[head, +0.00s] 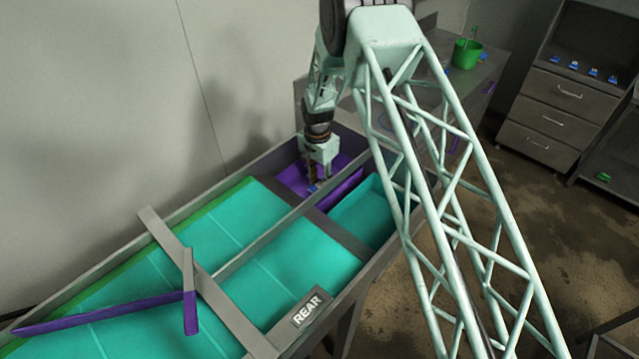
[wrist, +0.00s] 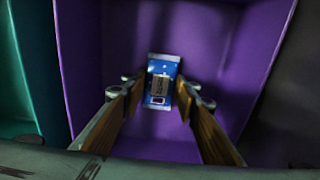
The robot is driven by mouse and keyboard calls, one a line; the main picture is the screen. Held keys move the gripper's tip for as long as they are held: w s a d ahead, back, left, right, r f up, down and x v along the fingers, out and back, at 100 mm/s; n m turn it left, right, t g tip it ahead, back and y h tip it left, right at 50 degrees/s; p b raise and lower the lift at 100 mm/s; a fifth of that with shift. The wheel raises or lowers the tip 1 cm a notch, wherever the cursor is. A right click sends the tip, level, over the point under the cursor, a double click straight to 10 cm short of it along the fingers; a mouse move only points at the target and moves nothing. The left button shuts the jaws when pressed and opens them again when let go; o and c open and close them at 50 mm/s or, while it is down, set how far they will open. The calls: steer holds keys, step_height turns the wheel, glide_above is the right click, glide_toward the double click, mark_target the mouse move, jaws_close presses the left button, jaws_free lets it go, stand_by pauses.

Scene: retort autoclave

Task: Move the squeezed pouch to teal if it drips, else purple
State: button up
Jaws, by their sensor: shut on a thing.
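My gripper (head: 314,178) is shut on a small blue and white pouch (wrist: 163,68) with a printed label. In the wrist view the pouch sits between the two fingertips (wrist: 159,88). The pouch shows in the head view as a small blue patch below the fingers (head: 314,188). My gripper is over the purple bin (head: 348,187), whose purple floor and walls surround the pouch in the wrist view (wrist: 100,70). I cannot tell the pouch's height above the floor. No drip is visible. The teal bin (head: 365,208) is beside the purple one and looks empty where visible.
A large teal-floored tray with a metal frame and a REAR label (head: 307,310) lies to the left. A purple bar (head: 100,312) lies across it. Behind are a green bucket (head: 467,54) on a bench and a drawer cabinet (head: 560,110) with small blue items.

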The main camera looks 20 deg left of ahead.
mark_target(319, 185)
steer(key=o, duration=0.8)
steer(key=shift+o, duration=0.2)
steer(key=shift+r, duration=0.15)
step_height(319, 185, up, 12)
steer(key=b, duration=0.1)
steer(key=shift+s, duration=0.2)
steer(key=shift+a, duration=0.1)
stand_by(0.7)
stand_by(0.3)
